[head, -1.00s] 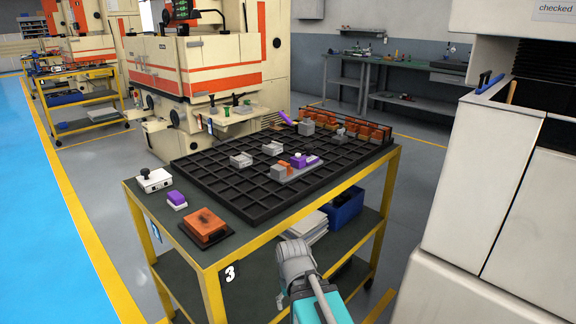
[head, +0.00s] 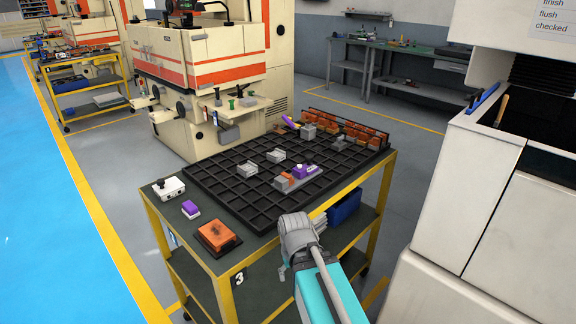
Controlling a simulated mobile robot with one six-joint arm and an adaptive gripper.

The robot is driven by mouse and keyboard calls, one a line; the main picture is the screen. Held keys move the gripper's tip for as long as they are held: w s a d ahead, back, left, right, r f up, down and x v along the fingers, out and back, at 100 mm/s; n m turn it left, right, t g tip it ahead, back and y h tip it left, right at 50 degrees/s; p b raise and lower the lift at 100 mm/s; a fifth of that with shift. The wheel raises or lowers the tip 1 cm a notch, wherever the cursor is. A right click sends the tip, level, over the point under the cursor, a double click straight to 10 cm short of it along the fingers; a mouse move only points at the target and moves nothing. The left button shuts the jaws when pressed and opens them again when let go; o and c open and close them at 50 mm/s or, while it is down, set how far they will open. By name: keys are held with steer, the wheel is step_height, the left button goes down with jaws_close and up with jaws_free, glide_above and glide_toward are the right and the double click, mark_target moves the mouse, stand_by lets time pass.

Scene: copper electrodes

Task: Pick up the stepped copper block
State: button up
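Several copper-orange blocks (head: 352,135) stand in a row in a dark wire rack at the far right of the table. A wide copper-orange block (head: 217,236) lies on a dark plate at the table's near left corner. A small copper-coloured piece (head: 290,178) sits on a grey fixture on the black grid tray. At this size I cannot tell which of these is the stepped block.
The black grid tray (head: 222,187) covers most of the yellow-framed table and carries grey and purple fixtures. A white box (head: 168,188) and a purple-topped piece (head: 190,209) stand at left. A blue bin (head: 344,207) is on the lower shelf. A large white machine (head: 470,215) stands at right.

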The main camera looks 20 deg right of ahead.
step_height(320, 180, up, 15)
steer(key=p, duration=1.3)
steer(key=shift+s+r+p, duration=0.2)
steer(key=shift+s+p, duration=0.2)
steer(key=c, duration=0.3)
steer(key=shift+a, duration=0.15)
steer(key=shift+a, duration=0.1)
